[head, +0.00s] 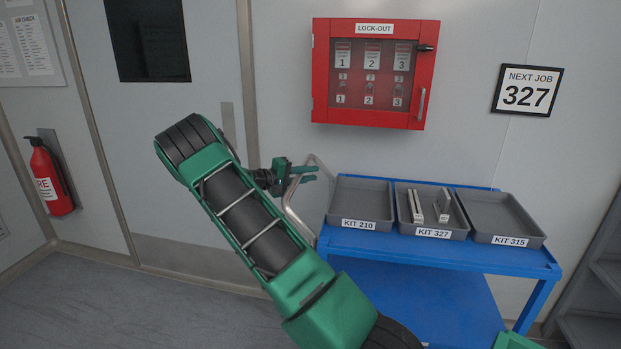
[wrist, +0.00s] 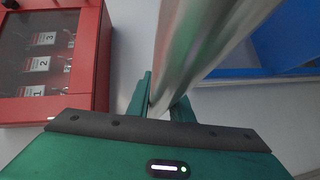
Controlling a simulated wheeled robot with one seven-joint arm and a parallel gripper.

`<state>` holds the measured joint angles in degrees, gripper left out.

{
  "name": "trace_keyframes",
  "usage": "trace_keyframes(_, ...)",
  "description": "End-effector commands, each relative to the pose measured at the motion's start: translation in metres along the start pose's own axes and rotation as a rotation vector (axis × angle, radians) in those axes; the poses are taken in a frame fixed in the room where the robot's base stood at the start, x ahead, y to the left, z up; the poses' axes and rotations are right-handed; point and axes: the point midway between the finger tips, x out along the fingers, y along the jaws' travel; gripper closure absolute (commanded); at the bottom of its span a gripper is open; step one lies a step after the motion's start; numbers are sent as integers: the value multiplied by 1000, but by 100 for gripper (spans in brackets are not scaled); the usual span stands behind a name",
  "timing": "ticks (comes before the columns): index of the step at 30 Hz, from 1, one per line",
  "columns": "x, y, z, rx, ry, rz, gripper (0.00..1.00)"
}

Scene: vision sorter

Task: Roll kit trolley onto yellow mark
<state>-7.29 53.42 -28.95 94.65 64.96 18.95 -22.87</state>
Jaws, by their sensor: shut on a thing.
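The kit trolley (head: 400,241) is blue, with a bent metal push handle (head: 290,212) on its left end. It stands against the wall at the right in the head view. My gripper (head: 308,173) is at the upper part of that handle. In the wrist view the handle's bar (wrist: 205,45) runs between the green fingers of my gripper (wrist: 162,108), which is shut on it. Three grey trays, labelled KIT 210 (head: 358,223), KIT 327 (head: 433,232) and KIT 315 (head: 510,240), sit on the top shelf. No yellow mark shows in either view.
A red lock-out box (head: 318,75) hangs on the wall above the trolley; it also shows in the wrist view (wrist: 85,85). Grey shelving (head: 590,310) stands close at the right. A door and a fire extinguisher (head: 50,178) are at the left. Bare floor (head: 110,310) lies at lower left.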

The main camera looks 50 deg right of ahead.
Motion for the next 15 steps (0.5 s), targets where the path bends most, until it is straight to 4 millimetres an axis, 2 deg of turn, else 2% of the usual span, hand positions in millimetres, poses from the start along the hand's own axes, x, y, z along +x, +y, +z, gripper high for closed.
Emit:
trace_keyframes(1,0,-7,0,-9,-5,-8,100)
trace_keyframes(15,0,-8,-5,-9,-14,-7,100)
